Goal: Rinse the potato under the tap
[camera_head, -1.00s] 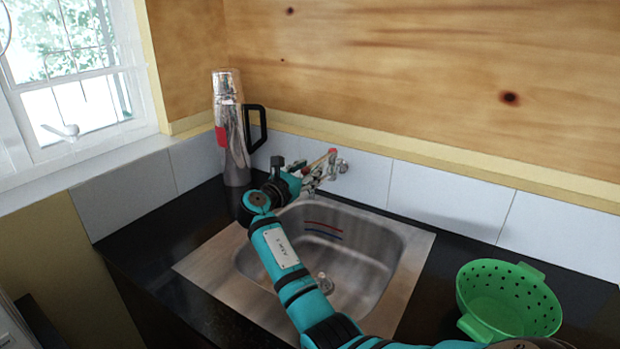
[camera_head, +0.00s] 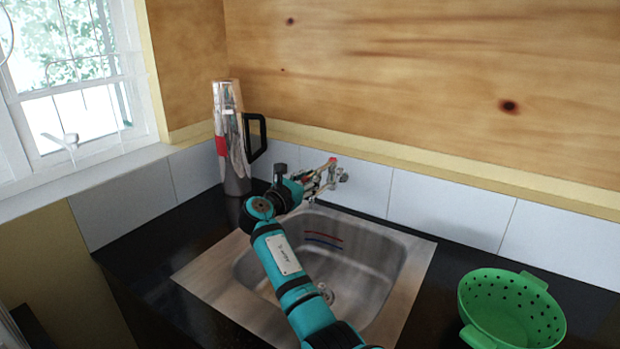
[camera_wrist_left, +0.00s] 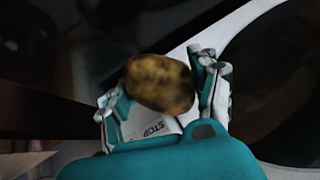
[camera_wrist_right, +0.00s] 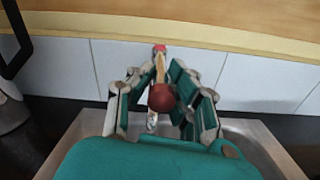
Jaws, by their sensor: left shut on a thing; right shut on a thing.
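The potato (camera_wrist_left: 160,83) is brown and mottled, between the fingers of my left gripper (camera_wrist_left: 165,92) in the left wrist view. The left gripper is shut on it and is outside the head view. My right gripper (camera_head: 312,183) is at the tap (camera_head: 341,175) on the wall behind the sink. In the right wrist view its fingers (camera_wrist_right: 163,100) are shut around the tap's lever, with a dark red knob (camera_wrist_right: 162,97) between them. The sink (camera_head: 375,265) is below the tap, partly covered by my right arm. I see no running water.
A green colander (camera_head: 545,312) stands on the dark counter right of the sink. A tall metal flask (camera_head: 229,140) with a black handle stands at the back left, near my right gripper. The tiled wall (camera_head: 445,210) closes off the back.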

